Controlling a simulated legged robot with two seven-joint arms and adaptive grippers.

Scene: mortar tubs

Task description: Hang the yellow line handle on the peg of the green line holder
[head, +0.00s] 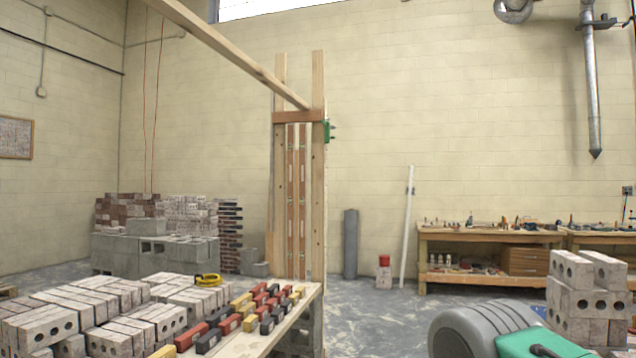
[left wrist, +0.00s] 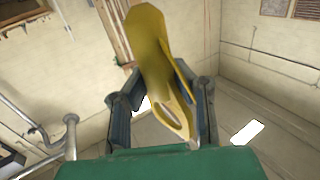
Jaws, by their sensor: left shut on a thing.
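The yellow line handle (left wrist: 150,50) is in the left wrist view, a long yellow piece with a slot-like opening near its lower end. My left gripper (left wrist: 163,88) is shut on it, one dark finger on each side; the handle sticks out beyond the fingers and tilts up to the left. The green line holder (head: 328,131) is in the head view, small and green on the right side of a wooden post, with short projections to the right.
Wooden posts (head: 318,200) carry a crosspiece and a long beam (head: 235,55). The floor between looks mostly clear.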

